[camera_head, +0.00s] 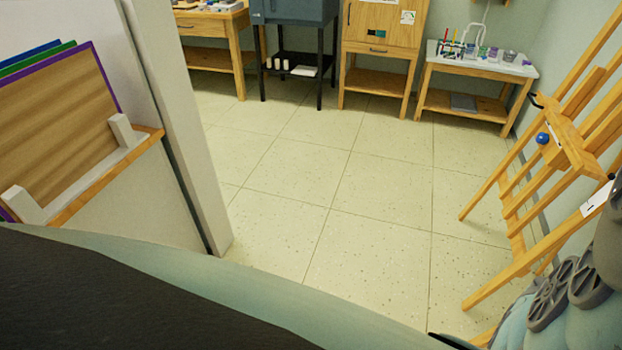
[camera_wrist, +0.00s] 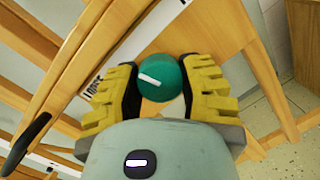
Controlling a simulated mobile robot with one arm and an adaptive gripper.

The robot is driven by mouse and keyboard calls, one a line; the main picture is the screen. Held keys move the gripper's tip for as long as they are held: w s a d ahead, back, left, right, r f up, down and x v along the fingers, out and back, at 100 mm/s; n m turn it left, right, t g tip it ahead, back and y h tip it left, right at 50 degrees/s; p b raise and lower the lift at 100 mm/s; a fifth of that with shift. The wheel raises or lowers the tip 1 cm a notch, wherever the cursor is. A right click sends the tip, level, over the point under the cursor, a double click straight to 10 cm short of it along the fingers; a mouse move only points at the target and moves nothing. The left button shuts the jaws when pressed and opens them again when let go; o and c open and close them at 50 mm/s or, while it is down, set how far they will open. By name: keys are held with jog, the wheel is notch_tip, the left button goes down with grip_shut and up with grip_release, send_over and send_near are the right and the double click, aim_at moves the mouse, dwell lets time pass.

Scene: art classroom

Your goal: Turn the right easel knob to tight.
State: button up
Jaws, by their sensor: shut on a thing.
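In the wrist view, a teal green round knob (camera_wrist: 162,92) with a short white pointer line sits on the wooden easel (camera_wrist: 225,25). My gripper (camera_wrist: 163,72) has its two yellow ribbed fingers on either side of the knob, shut on it. A white label strip (camera_wrist: 152,27) runs behind the knob; the printed word LOOSE shows near the left finger. The pointer slants across the knob; any TIGHT mark is hidden or unreadable. In the head view the easel (camera_head: 510,257) stands at the right, with a blue knob (camera_head: 542,138) on its crosspiece. The teal knob is hidden there.
A low table (camera_head: 478,65) with art supplies stands against the back wall beside a wooden cabinet (camera_head: 384,28). A white partition (camera_head: 172,120) with a rack of boards (camera_head: 60,110) is at the left. The tiled floor (camera_head: 330,190) between is clear.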

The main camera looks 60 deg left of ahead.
jog(key=shift+m+b, duration=0.45)
jog(key=shift+m, duration=0.65)
jog(key=o, duration=1.2)
jog(key=shift+d, duration=0.1)
jog(key=shift+o, duration=0.2)
jog(key=shift+r, duration=0.1)
jog(key=shift+r, duration=0.1)
